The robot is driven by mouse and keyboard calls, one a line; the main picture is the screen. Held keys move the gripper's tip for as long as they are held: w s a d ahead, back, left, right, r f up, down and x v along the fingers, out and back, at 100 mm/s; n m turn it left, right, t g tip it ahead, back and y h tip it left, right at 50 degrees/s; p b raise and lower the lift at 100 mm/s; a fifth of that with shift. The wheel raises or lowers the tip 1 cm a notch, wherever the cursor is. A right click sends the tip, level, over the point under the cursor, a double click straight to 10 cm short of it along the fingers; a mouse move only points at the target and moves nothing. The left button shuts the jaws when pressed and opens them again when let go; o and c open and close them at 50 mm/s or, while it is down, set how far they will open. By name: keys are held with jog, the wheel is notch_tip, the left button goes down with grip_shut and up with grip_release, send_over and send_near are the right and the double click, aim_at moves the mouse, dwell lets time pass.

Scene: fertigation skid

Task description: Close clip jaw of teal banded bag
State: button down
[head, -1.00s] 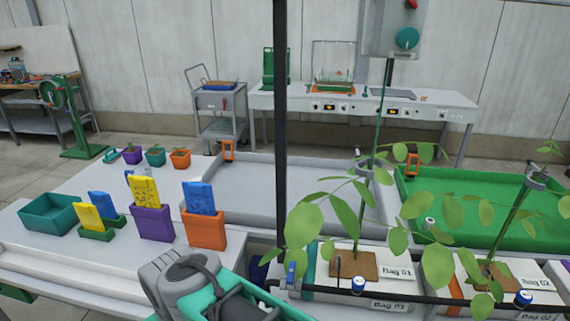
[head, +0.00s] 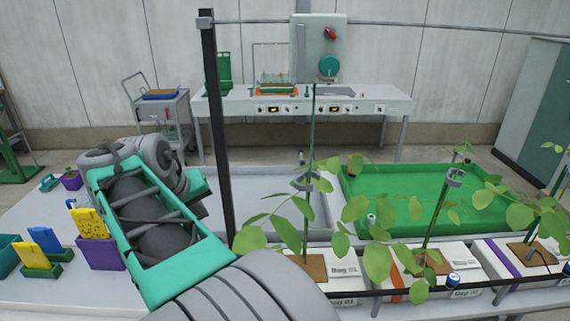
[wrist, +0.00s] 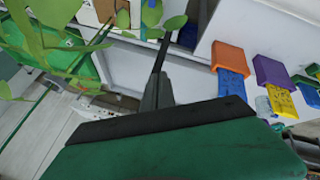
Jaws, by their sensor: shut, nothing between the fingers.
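The bag at the left of the row, marked Bag 01 (head: 343,270), is white with a brown top patch. Its teal band shows in the earlier head frame but is hidden behind my arm now. A grey clip (head: 305,182) sits around the stem and thin upright string above this bag. I cannot tell how far its jaw is open. My gripper (wrist: 157,92) is shut and empty in the wrist view, with leaves beyond it to the upper left. In the head view my arm fills the lower left and hides the fingertips.
A dark post (head: 215,130) stands just left of the bag, close to my arm. Bag 02 (head: 447,262), with an orange band and its own clip (head: 454,177), stands to the right. A green tray (head: 420,205) lies behind. Leaves crowd the space around both stems.

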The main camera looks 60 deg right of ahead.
jog(key=s+d+r+m+g+h+p, duration=0.1)
jog(key=s+d+r+m+g+p, duration=0.1)
jog(key=s+d+r, duration=0.6)
jog(key=shift+s+d+r+m+g, duration=0.3)
jog(key=shift+d+m+g, duration=0.3)
jog(key=shift+d+m, duration=0.6)
jog(key=shift+d, duration=0.1)
jog(key=s+d+f, duration=0.4)
jog(key=d+f, duration=0.4)
jog(key=shift+s, duration=0.25)
